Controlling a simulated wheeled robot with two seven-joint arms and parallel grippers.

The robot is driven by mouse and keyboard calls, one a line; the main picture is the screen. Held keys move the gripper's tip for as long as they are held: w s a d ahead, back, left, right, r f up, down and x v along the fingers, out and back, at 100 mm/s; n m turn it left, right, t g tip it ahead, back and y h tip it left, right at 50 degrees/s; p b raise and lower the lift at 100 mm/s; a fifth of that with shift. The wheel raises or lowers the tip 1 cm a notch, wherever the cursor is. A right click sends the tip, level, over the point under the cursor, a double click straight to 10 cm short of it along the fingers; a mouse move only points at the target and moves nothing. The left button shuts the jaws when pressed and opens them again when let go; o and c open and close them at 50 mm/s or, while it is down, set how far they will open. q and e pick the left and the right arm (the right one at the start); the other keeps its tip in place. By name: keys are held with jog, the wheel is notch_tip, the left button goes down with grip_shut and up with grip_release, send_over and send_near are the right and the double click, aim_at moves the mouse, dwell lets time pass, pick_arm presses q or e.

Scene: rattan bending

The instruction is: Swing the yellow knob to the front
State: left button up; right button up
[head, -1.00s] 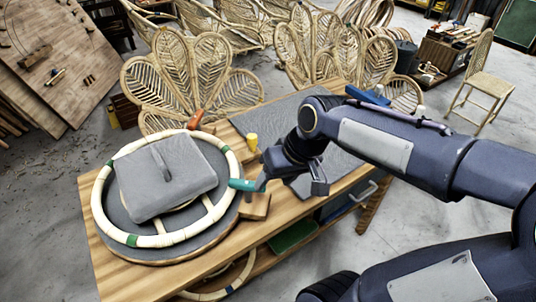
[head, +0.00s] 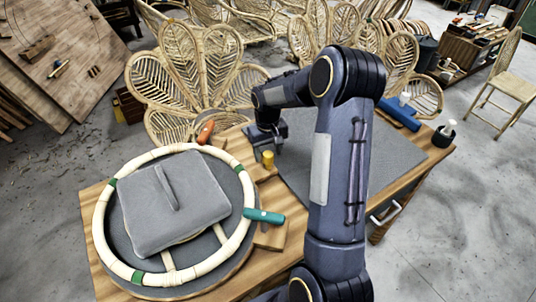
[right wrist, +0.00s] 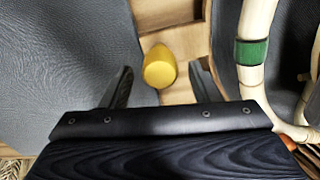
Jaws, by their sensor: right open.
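The yellow knob (head: 267,159) stands on a small wooden block at the right rim of the round jig, between the orange and teal handles. In the right wrist view the knob (right wrist: 159,67) lies between the two fingers. My right gripper (head: 268,138) is open at the knob's far side, with a finger on each side of it in the wrist view and gaps between. Contact is not visible. My left gripper is out of view.
A rattan ring (head: 98,215) with green bands lies on the jig, around a grey weight (head: 175,205). An orange handle (head: 205,132) and a teal handle (head: 264,216) sit at its edge. A grey mat (head: 400,155) covers the bench's right. A blue tool (head: 398,113) lies behind.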

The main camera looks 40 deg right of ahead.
jog(key=shift+f, duration=1)
jog(key=shift+c, duration=0.5)
grip_shut()
